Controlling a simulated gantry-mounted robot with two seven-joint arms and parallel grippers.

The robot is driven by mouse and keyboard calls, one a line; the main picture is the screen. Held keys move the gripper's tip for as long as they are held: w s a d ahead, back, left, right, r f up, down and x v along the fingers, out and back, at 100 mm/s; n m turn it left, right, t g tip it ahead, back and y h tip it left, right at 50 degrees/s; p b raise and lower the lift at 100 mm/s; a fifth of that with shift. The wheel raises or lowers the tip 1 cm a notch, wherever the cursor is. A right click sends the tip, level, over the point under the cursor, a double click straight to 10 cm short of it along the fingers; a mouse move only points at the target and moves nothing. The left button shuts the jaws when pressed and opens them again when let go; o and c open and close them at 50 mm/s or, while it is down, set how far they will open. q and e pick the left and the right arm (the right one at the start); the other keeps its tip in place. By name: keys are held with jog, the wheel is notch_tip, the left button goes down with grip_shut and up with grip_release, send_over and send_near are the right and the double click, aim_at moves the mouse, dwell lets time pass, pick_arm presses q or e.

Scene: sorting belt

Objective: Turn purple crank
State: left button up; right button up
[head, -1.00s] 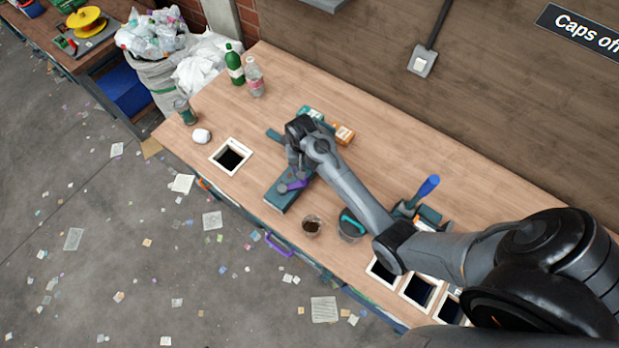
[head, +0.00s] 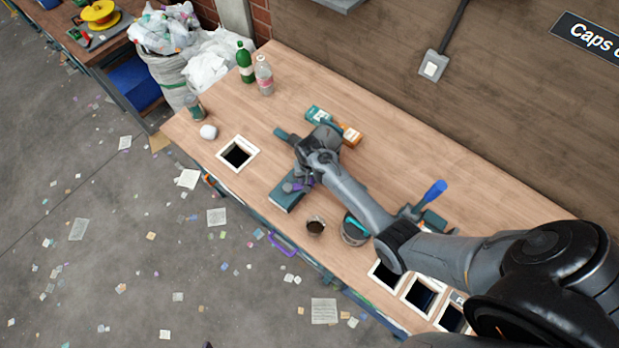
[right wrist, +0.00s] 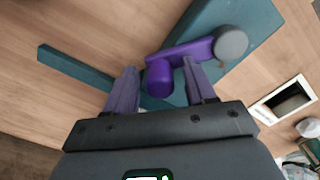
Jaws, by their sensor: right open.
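The purple crank (right wrist: 183,52) is a short purple arm with a grey round hub (right wrist: 231,43) and an upright purple knob (right wrist: 160,77). It sits on a dark teal box (right wrist: 258,25), which also shows on the bench in the head view (head: 286,197). My right gripper (right wrist: 159,68) is open, with its fingers on either side of the knob. I cannot tell whether they touch it. In the head view my right gripper (head: 301,180) is at the box and partly covers the crank (head: 309,183). My left gripper is not in view.
Teal (head: 318,115) and orange (head: 352,137) cartons are behind the wrist. Bottles stand far left.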

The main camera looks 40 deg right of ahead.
grip_shut()
dwell(0.3)
dwell(0.3)
